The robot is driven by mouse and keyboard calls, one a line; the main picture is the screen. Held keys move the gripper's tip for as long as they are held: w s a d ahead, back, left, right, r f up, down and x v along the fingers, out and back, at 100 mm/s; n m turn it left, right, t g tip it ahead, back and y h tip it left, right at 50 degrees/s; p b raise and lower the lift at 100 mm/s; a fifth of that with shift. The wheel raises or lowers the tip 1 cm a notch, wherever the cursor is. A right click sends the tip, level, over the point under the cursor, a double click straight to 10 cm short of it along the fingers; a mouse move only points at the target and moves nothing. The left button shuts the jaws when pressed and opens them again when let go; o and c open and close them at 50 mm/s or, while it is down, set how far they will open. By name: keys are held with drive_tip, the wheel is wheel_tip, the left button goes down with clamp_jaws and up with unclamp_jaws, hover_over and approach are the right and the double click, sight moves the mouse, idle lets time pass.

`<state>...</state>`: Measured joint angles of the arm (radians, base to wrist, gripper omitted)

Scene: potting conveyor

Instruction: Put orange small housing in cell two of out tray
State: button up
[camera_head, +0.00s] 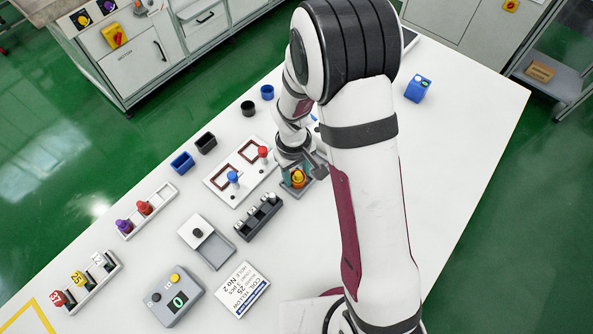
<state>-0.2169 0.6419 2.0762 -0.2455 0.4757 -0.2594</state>
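A small yellow-orange round piece (298,179), which looks like the orange housing, sits at a grey and teal holder in the middle of the table. My gripper (304,168) is right at this piece, just above or beside it. Its fingers are small and partly hidden by my arm, so I cannot tell whether they hold the piece. A long white tray (162,197) at the left holds a purple piece (124,226) and a red piece (144,208); its upper right end is empty. I see no label saying which tray is the out tray.
A white panel (222,189) with blue and red knobs lies left of my gripper. A dark rack (258,218), a grey box with a sliding lid (206,240), a button box (176,300) and a printed card (243,289) stand nearer. Blue and black cups stand behind.

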drive_tip(key=shift+a+f, duration=0.1)
wheel_tip(320, 180, up, 12)
drive_tip(key=s+d+r+m+y, duration=0.1)
drive_tip(key=s+r+m, duration=0.3)
drive_tip(key=s, duration=0.6)
drive_tip(key=s+d+r+m+y, duration=0.1)
drive_tip(key=s+d+r+m, duration=0.1)
drive_tip(key=s+r+m, duration=0.2)
drive_tip(key=s+m, duration=0.3)
drive_tip(key=s, duration=0.4)
drive_tip(key=shift+s+r+g, duration=0.25)
drive_tip(key=shift+s+g, duration=0.05)
